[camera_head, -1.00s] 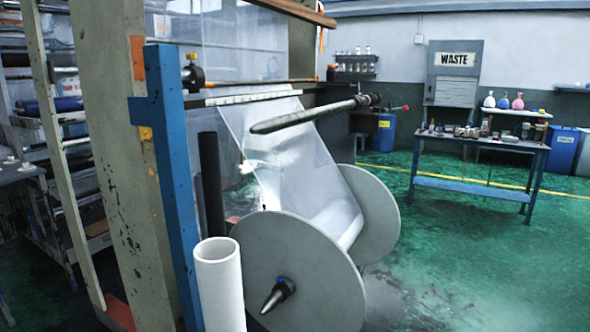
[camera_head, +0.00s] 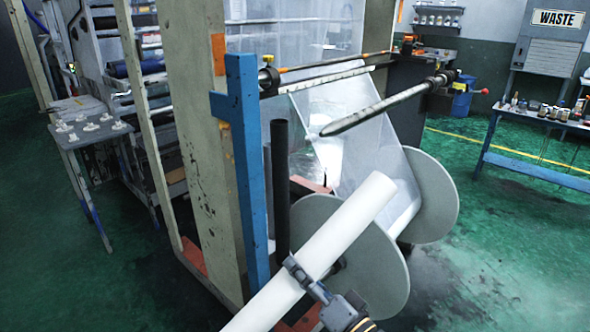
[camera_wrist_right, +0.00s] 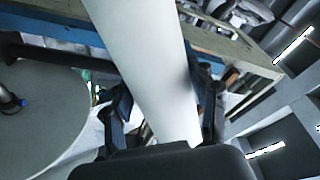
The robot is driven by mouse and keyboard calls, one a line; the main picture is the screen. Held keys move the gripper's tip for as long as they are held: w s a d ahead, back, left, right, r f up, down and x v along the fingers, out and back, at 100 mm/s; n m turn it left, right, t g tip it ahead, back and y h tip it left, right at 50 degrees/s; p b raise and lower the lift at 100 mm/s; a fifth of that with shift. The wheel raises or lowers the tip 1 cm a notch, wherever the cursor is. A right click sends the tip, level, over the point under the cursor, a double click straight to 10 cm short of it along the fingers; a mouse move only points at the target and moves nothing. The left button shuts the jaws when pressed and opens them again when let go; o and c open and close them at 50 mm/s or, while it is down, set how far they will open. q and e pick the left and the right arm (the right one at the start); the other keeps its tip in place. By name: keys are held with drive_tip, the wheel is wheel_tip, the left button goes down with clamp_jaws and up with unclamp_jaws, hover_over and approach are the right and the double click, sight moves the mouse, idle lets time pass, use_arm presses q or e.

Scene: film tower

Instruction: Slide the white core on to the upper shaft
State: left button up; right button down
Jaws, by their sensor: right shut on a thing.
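The white core (camera_head: 335,232) is a long plain tube, tilted with its upper end to the right. It crosses in front of the near grey disc of the film roll. My right gripper (camera_head: 305,280) is shut on it in its lower part. In the right wrist view, the core (camera_wrist_right: 145,50) runs between the two fingers of the gripper (camera_wrist_right: 165,108). The upper shaft (camera_head: 385,106) is a bare dark bar with a tapered free tip pointing left toward me. The core's upper end is below the tip and apart from it. My left gripper is not in view.
The film roll has a near grey disc (camera_head: 385,275) and a far grey disc (camera_head: 440,195). A blue post (camera_head: 245,150) and a black upright bar (camera_head: 280,185) stand left of the core. Clear film (camera_head: 350,135) hangs behind the shaft. Green floor is open at right.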

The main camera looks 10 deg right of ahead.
wheel_tip(320, 180, up, 14)
drive_tip(key=w+a+f+m+g+y+p, duration=0.1)
drive_tip(key=w+m+y+p, duration=0.25)
drive_tip(key=p, duration=0.55)
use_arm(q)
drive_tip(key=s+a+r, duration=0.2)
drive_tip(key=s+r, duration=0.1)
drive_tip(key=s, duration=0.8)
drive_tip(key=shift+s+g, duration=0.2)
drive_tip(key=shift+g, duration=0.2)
use_arm(e)
drive_tip(key=shift+m+g, duration=0.3)
drive_tip(key=shift+m, duration=0.25)
drive_tip(key=shift+r+x, duration=0.15)
drive_tip(key=shift+x, duration=1.25)
drive_tip(key=shift+r+x, duration=0.15)
drive_tip(key=shift+x, duration=1.25)
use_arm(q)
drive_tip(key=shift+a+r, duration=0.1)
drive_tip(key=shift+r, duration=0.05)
use_arm(e)
drive_tip(key=shift+d, duration=0.2)
